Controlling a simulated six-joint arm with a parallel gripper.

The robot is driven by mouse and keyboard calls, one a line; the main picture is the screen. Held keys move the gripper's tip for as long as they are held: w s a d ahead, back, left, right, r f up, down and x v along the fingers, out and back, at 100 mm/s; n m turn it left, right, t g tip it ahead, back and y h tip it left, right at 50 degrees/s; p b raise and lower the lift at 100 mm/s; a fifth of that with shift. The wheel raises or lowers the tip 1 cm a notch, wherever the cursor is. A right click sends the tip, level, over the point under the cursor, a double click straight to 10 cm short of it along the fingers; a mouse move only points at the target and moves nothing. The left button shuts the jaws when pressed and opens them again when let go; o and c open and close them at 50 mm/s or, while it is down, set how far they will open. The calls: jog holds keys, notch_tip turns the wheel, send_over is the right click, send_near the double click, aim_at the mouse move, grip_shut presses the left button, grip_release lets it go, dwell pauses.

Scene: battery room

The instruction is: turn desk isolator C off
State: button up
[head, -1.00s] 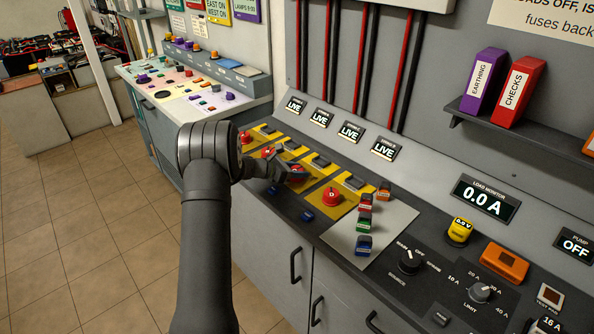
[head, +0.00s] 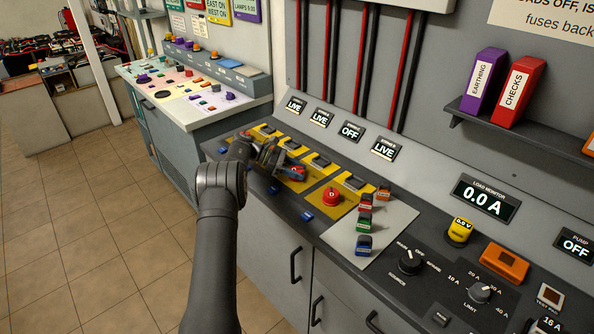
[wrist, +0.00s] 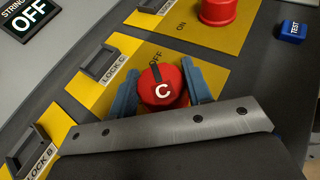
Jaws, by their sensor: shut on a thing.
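Isolator C is a red round knob (wrist: 162,88) on a yellow plate (wrist: 112,57) in the wrist view, with a white letter C and a dark bar across its top. The bar points toward the printed word OFF. My gripper (wrist: 165,82) is shut on the knob, one blue finger on each side. In the head view my gripper (head: 284,168) is over the third yellow plate, and mostly hides the knob. The third display (head: 350,131) reads OFF; it also shows in the wrist view (wrist: 30,17).
Isolator D (head: 331,196) stands to the right on its own yellow plate. Lock slots sit behind the knobs, LOCK C (wrist: 102,62) closest. A blue TEST button (wrist: 291,30) lies near D.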

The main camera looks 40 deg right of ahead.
aim_at(298, 170)
jog(key=shift+m+g+y, duration=0.5)
jog(key=shift+m, duration=0.1)
dwell(0.3)
jog(key=o, duration=1)
jog(key=shift+r, duration=0.1)
jog(key=shift+r, duration=0.25)
jog(key=r, duration=0.4)
jog(key=shift+s, duration=0.3)
jog(key=s+r, duration=0.2)
jog(key=s, duration=0.1)
jog(key=s+d+r, duration=0.1)
jog(key=s+r, duration=0.1)
jog(key=s, duration=0.2)
jog(key=s+r, duration=0.2)
jog(key=s, duration=0.2)
jog(key=shift+d+r, duration=0.2)
jog(key=shift+d, duration=0.1)
jog(key=shift+w+f, duration=0.1)
